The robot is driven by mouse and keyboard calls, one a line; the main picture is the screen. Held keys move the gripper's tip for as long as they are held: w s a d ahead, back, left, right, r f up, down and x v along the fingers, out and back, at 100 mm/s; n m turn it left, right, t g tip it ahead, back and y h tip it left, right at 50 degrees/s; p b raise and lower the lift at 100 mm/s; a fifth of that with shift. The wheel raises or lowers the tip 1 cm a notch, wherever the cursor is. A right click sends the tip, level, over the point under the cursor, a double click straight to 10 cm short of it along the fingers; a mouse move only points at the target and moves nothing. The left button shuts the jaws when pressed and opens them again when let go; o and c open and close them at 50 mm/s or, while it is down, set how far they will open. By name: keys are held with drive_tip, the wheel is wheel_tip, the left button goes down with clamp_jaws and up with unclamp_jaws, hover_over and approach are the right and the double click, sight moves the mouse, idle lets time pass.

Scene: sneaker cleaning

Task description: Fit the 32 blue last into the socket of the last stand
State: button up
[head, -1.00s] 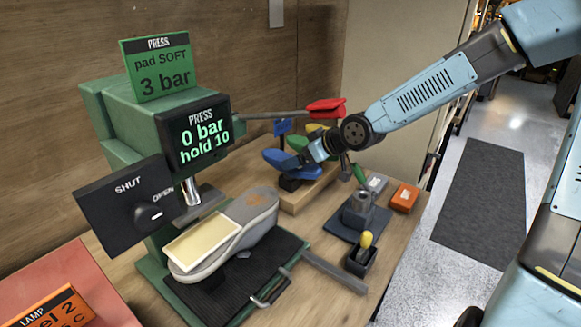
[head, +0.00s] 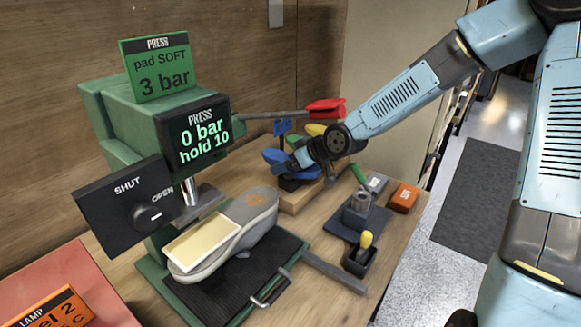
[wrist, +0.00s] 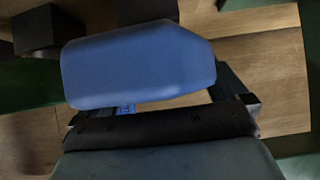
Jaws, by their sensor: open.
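The blue last (head: 274,156) rests on the wooden rack behind the press, by a small blue tag (head: 283,127). My gripper (head: 284,168) is right at it, slightly in front and below, partly covering it. In the wrist view the blue last (wrist: 138,65) fills the upper middle, with the open jaws (wrist: 160,108) to either side of its near part. I cannot tell whether they touch it. The last stand (head: 358,212), a grey socket block on a dark base, stands empty on the bench to the right of the press.
The green press (head: 150,120) holds a grey sneaker sole (head: 250,215) at left.

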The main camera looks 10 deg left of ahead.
drive_tip(key=shift+c, duration=0.4)
drive_tip(key=c, duration=1.3)
